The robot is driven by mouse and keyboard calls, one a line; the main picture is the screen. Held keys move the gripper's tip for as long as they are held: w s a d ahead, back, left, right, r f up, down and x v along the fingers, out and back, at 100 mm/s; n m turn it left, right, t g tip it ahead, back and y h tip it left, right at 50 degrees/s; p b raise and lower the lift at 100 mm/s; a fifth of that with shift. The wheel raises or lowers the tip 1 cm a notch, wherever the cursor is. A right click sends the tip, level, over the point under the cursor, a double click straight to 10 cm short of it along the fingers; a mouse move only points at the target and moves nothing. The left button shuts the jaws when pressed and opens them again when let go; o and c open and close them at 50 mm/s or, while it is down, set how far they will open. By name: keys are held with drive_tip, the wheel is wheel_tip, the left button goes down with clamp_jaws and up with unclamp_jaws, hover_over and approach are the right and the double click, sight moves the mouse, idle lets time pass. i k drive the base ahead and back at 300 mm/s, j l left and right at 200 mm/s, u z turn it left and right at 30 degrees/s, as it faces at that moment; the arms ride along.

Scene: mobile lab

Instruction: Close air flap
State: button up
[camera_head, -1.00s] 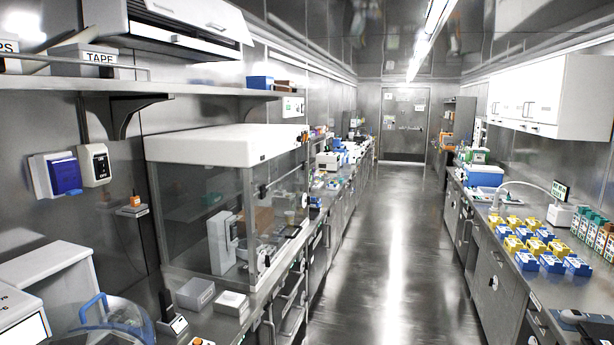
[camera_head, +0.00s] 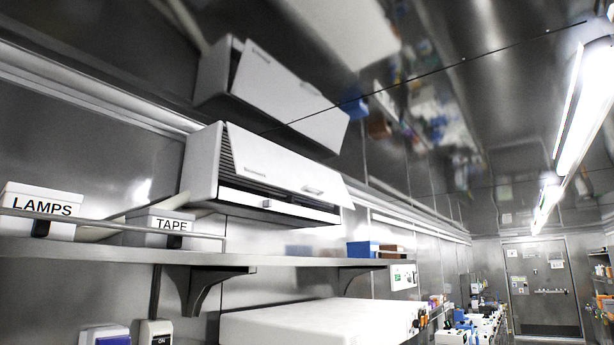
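The air flap (camera_head: 282,167) is a flat white panel with a small handle (camera_head: 312,190) near its lower right edge. It is on the front of a white wall-mounted air unit (camera_head: 203,165) above the shelf. The flap is tilted outward from the unit, open, with dark louvres (camera_head: 228,172) showing behind its left side. A lower white front strip (camera_head: 275,206) shows under it. The shiny ceiling mirrors the unit and flap. My gripper is not in view.
A metal shelf (camera_head: 120,250) with a rail runs below the unit, on dark brackets. It holds boxes labelled LAMPS (camera_head: 40,209) and TAPE (camera_head: 160,226), and a blue box (camera_head: 362,249). A white-topped enclosure (camera_head: 318,322) stands below. A door (camera_head: 541,285) is at the far end.

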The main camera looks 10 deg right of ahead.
sight(256, 159)
drive_tip(key=i+z, duration=0.3)
drive_tip(key=i, duration=0.3)
drive_tip(key=i+j+z, duration=0.35)
drive_tip(key=i, duration=0.2)
drive_tip(key=i+l, duration=0.05)
drive_tip(key=l, duration=0.05)
